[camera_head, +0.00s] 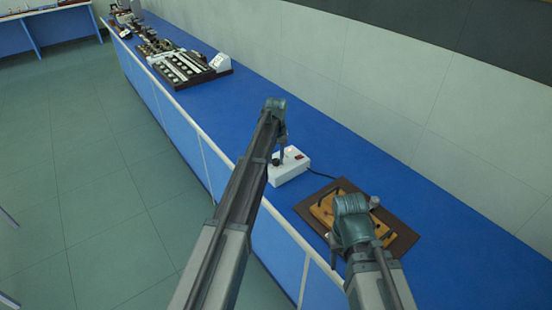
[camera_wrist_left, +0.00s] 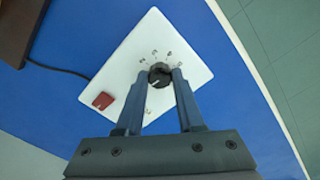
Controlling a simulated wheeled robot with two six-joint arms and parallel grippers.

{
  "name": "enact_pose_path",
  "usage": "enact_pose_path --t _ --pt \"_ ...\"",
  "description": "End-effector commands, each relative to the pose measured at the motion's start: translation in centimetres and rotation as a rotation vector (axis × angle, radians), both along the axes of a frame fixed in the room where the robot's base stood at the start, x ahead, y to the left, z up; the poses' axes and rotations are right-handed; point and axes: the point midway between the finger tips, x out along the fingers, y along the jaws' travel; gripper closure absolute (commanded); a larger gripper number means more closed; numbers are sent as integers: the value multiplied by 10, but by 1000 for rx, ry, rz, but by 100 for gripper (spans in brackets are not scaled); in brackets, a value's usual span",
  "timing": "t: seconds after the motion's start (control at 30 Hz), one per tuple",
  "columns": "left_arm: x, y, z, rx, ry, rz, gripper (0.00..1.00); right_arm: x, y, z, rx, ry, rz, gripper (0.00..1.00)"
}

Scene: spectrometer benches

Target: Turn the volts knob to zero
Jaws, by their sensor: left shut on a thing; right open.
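The white box (camera_head: 289,167) stands on the blue bench. In the left wrist view it also shows (camera_wrist_left: 190,62), with a round black knob (camera_wrist_left: 160,75) on its top face. Small marks, too small to read, arc around the knob. A light pointer line shows on the knob, towards the gripper side. My left gripper (camera_wrist_left: 160,72) has its two fingers on either side of the knob and is shut on it. It reaches down to the box in the head view (camera_head: 279,157). My right gripper (camera_head: 352,226) is open over the wooden apparatus; its fingertips are mostly hidden.
A red switch (camera_wrist_left: 103,101) sits on the box, and a black cable (camera_head: 322,174) leaves it. A wooden apparatus on a dark brown board (camera_head: 402,236) lies to the right. Equipment on a dark tray (camera_head: 205,79) stands farther along the bench. Blue bench top (camera_head: 250,105) between is clear.

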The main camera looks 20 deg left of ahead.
Motion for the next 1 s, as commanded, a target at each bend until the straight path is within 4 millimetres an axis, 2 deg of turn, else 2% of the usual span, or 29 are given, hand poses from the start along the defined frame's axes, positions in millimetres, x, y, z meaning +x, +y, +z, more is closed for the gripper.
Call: enact_pose_path --t 0.3,0.8,0.83,1.0 --pt "0 0 0 0 0 94 100 0 0 0 0 0 0 50" --pt "0 0 0 0 0 111 100 0 0 0 0 0 0 50" --pt "0 0 0 0 0 111 62 0 0 0 0 0 0 50" --pt "0 0 0 0 0 110 33 0 0 0 0 0 0 50"
